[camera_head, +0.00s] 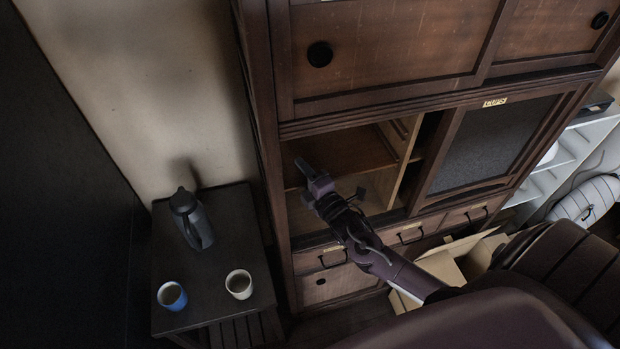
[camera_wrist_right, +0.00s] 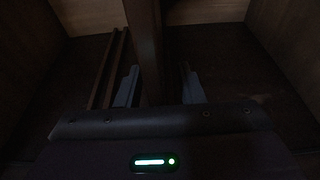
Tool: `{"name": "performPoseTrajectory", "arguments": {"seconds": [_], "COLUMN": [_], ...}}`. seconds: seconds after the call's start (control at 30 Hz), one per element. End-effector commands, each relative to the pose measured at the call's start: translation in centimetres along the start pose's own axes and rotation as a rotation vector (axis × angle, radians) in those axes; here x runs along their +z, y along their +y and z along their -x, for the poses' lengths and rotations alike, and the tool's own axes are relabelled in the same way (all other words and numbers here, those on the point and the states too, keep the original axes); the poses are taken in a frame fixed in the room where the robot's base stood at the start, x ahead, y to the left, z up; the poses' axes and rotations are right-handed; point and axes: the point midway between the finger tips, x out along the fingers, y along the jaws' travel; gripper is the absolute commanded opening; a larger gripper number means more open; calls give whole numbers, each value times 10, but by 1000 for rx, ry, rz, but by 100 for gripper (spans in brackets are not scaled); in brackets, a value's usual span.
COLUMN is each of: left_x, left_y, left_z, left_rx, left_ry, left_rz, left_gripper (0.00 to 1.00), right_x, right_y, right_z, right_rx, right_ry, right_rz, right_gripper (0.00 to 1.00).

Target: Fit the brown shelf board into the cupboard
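The cupboard (camera_head: 262,120) fills the middle and right of the head view, with an open compartment at its centre. The brown shelf board (camera_head: 352,150) appears inside this compartment, lying flat above the lower space. My right gripper (camera_head: 304,168) is at the compartment's front, by the board's left front part. In the right wrist view, a dark brown strip, which looks like the board edge-on (camera_wrist_right: 146,45), stands between the two fingers (camera_wrist_right: 160,88). It is close to the left finger, with a gap to the right one. My left gripper is not in view.
A dark side table (camera_head: 215,270) at left holds a black jug (camera_head: 190,218), a blue cup (camera_head: 172,296) and a white cup (camera_head: 239,284). A sliding door labelled CUPS (camera_head: 490,140) covers the right side. Drawers (camera_head: 322,258) and an open cardboard box (camera_head: 445,265) are below.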

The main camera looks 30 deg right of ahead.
Motion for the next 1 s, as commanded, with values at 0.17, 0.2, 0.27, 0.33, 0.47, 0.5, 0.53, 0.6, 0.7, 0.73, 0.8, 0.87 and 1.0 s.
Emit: {"name": "performPoseTrajectory", "arguments": {"seconds": [0.17,0.2,0.27,0.33,0.47,0.5,0.53,0.6,0.7,0.73,0.8,0.87,1.0], "left_x": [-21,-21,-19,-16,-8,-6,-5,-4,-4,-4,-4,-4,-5], "left_y": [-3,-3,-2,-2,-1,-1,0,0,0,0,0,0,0], "left_z": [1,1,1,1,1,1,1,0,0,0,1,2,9], "left_rx": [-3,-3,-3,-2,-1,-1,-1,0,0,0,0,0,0], "left_ry": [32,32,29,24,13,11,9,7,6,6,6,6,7], "left_rz": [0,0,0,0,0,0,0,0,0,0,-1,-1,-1], "left_gripper": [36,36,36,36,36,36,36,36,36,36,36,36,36], "right_x": [0,0,0,0,0,0,0,0,0,0,0,-1,-4], "right_y": [-1,-1,-1,-1,0,0,0,0,0,0,0,0,0], "right_z": [-3,-3,-3,-3,-3,-3,-3,-3,-3,-3,-2,-1,9], "right_rx": [-1,-1,-1,-1,-1,-1,-1,-1,-1,-1,-1,-2,-4], "right_ry": [0,0,0,0,0,0,0,0,0,0,0,0,0], "right_rz": [0,0,0,0,0,0,0,0,0,0,0,0,-1], "right_gripper": [35,35,35,31,14,8,4,0,0,0,0,0,0]}}
